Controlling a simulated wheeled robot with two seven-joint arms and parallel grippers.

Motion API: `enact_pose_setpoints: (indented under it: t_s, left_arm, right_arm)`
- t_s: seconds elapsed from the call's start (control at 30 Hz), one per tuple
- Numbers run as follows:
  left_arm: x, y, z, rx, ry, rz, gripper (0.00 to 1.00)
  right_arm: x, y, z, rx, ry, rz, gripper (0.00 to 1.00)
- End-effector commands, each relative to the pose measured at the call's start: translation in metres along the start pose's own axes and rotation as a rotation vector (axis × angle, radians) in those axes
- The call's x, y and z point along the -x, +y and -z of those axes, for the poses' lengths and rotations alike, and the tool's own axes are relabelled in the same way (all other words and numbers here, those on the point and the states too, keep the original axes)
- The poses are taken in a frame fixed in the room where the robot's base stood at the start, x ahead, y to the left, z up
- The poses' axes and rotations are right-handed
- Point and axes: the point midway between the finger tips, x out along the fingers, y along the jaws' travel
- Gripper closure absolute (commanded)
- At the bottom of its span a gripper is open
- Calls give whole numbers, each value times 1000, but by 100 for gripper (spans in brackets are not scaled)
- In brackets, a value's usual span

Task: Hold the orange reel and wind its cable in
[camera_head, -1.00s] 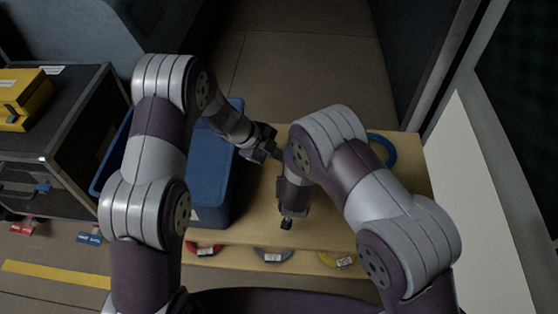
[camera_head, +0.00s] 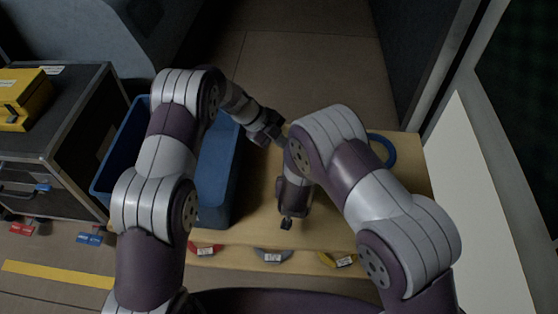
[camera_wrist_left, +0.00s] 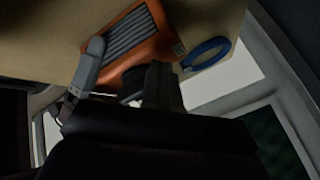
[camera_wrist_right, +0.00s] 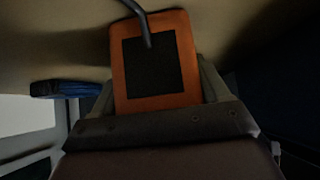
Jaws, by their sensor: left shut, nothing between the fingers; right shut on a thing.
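The orange reel (camera_wrist_left: 152,45) shows in the left wrist view, with grey ribbed windings in its frame. In the right wrist view, its orange side (camera_wrist_right: 152,101) has a dark square panel, and a grey bent bar crosses its top. My right gripper (camera_wrist_right: 158,88) is shut on the reel, one finger at each side. My left gripper (camera_wrist_left: 161,72) is shut and empty, just below the reel in that view; whether it touches is unclear. In the head view, my left gripper (camera_head: 279,142) is near my right arm, which hides the reel. I cannot make out the cable's free end.
A blue crate (camera_head: 222,180) stands left on the wooden table (camera_head: 258,222). A blue ring (camera_head: 388,150) lies at the table's right. Red (camera_head: 205,250), grey (camera_head: 272,255) and yellow (camera_head: 338,260) pieces line the front. A black case (camera_head: 62,135) stands farther left.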

Motion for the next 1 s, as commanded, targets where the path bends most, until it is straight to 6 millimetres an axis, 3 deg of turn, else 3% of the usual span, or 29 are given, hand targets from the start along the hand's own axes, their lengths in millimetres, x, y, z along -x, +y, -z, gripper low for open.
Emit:
enact_pose_setpoints:
  t_s: [1.0]
  left_arm:
    - [-4, -6, 2, 0, 2, -1, 100]
  right_arm:
    - [0, 0, 1, 0, 2, 1, 62]
